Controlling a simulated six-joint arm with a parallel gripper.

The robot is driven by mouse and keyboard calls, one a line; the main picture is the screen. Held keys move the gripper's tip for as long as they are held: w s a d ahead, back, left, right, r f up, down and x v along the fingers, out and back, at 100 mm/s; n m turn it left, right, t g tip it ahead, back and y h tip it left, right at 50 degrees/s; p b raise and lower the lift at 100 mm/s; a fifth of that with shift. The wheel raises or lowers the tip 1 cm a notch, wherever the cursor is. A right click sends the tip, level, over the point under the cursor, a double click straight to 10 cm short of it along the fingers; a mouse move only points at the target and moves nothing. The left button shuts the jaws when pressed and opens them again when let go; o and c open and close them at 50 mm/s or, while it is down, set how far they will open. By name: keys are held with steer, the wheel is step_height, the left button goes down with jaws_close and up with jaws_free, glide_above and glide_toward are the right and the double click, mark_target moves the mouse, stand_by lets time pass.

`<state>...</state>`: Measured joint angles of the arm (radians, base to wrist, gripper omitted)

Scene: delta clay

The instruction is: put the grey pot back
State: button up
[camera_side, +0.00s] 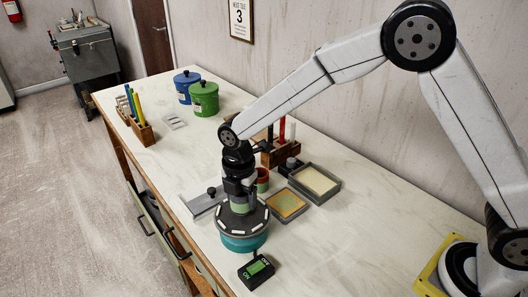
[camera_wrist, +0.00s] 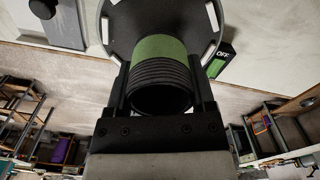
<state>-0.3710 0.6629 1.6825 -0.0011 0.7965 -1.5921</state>
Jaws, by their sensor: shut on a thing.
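My gripper (camera_side: 239,198) points down over the round wheel (camera_side: 259,223), a dark disc with white marks on a teal base. It is shut on a dark grey pot with a green band (camera_wrist: 160,47). In the wrist view the pot's ribbed neck and round dark mouth (camera_wrist: 160,97) sit between the two fingers. In the side view only a green strip of it (camera_side: 240,208) shows below the jaws. It is upright over the disc; I cannot tell whether it touches.
A small switch box (camera_side: 256,270) stands in front of the wheel. A grey plate with a black knob (camera_side: 202,201) lies left. A red-brown cup (camera_side: 263,184), a shallow tan tray (camera_side: 287,205) and a grey-rimmed tray (camera_side: 315,182) crowd behind. Blue (camera_side: 186,90) and green lidded pots (camera_side: 204,101) stand far back.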

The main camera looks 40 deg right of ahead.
steer(key=shift+f, duration=0.85)
steer(key=shift+f, duration=0.1)
steer(key=o, duration=1.1)
step_height(320, 180, up, 12)
steer(key=shift+r, duration=0.15)
steer(key=shift+d, duration=0.1)
